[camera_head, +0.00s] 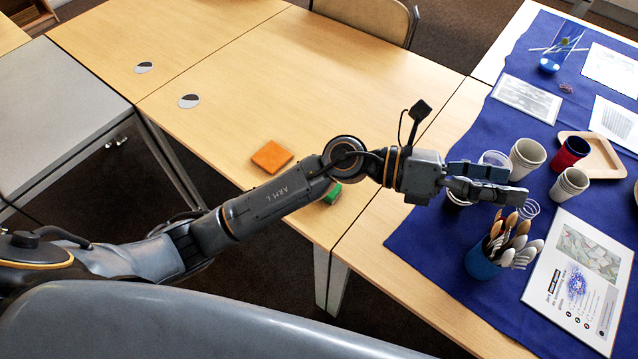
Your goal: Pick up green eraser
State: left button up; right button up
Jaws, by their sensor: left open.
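The green eraser (333,194) lies on the wooden table (240,60) near its front edge. My left arm passes above it in the picture and hides part of it. My left gripper (518,185) is open, well to the right of the eraser, over the blue cloth by the cups. The fingers look empty. My right gripper does not show.
An orange block (271,156) lies left of the eraser. The blue cloth (440,225) bears paper cups (527,155), a red cup (570,153), a wooden tray (603,165), a blue utensil cup (480,264) and printed sheets (580,275). The table's back is clear.

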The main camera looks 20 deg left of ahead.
pick_arm(q)
jog(key=a+f+m+g+y, duration=0.1)
jog(key=a+f+m+y, duration=0.4)
jog(key=f, duration=0.3)
jog(key=a+f+m+g+y, duration=0.2)
jog(key=f+m+y, duration=0.2)
jog(key=f+y, duration=0.4)
jog(key=w+a+t+y, duration=0.1)
jog(key=w+a+y, duration=0.2)
jog(key=a, duration=0.3)
jog(key=w+a+m+t+y, duration=0.1)
jog(key=w+a+y, duration=0.25)
jog(key=a, duration=0.25)
jog(key=w+a+t+y, duration=0.1)
jog(key=w+a+y, duration=0.2)
jog(key=a, duration=0.3)
jog(key=x, duration=0.4)
jog(key=a+p+x, duration=0.1)
jog(key=x, duration=0.2)
jog(key=shift+w, duration=0.15)
jog(key=p+x, duration=0.1)
jog(key=x, duration=0.4)
jog(key=shift+w+a+f+p, duration=0.1)
jog(key=shift+w+f+p, duration=0.1)
jog(key=shift+p, duration=0.1)
jog(key=shift+a+f, duration=0.1)
jog(key=shift+f, duration=0.3)
